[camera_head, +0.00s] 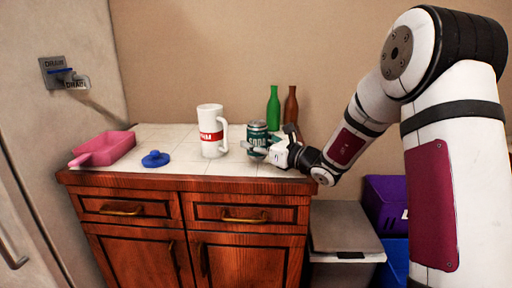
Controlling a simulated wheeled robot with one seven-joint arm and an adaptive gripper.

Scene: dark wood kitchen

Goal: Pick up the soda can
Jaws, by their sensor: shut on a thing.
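The soda can (257,132) is dark green with a silver top and light "SODA" lettering. It stands upright over the white tiled counter, right of a white mug. My gripper (265,150) reaches in from the right and is shut on the can, with its fingers at the can's lower part. The fingers hide some of the can's lower side. I cannot tell whether the can's base touches the counter.
Green (273,108) and brown (291,106) bottles stand behind. A blue lid-like object (155,159) and a pink pan (106,147) lie left. A grey bin (342,229) stands right of the cabinet.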

